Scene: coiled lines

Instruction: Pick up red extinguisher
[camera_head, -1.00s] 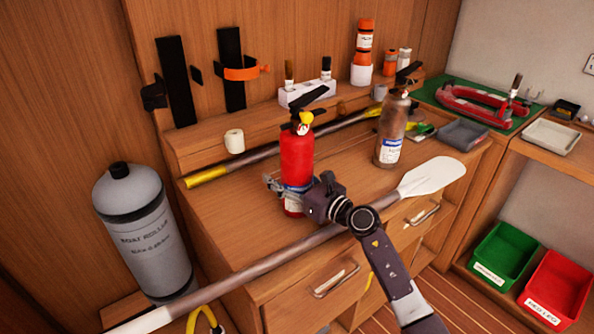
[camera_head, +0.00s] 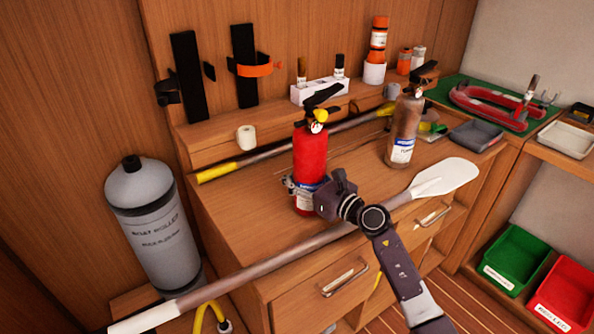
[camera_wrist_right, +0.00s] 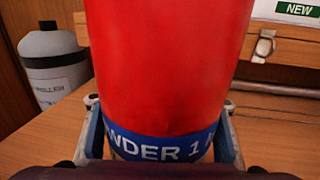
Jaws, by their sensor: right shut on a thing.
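The red extinguisher (camera_head: 309,152) stands upright on the wooden cabinet top, with a black handle, a yellow part at its neck and a blue and white label. My right gripper (camera_head: 303,188) is shut on its lower body. In the right wrist view the extinguisher (camera_wrist_right: 168,70) fills the middle, with a finger of my right gripper (camera_wrist_right: 160,135) on each side, level with the blue label band. The gripper hides part of the extinguisher's lower body in the head view. My left gripper is not in view.
A brown, worn extinguisher (camera_head: 404,130) stands to the right. A paddle (camera_head: 290,258) lies across the cabinet's front, beneath my right arm. A yellow-ended pole (camera_head: 270,153) lies behind. A grey cylinder (camera_head: 155,225) stands at left. Black wall brackets (camera_head: 243,65) are at the back.

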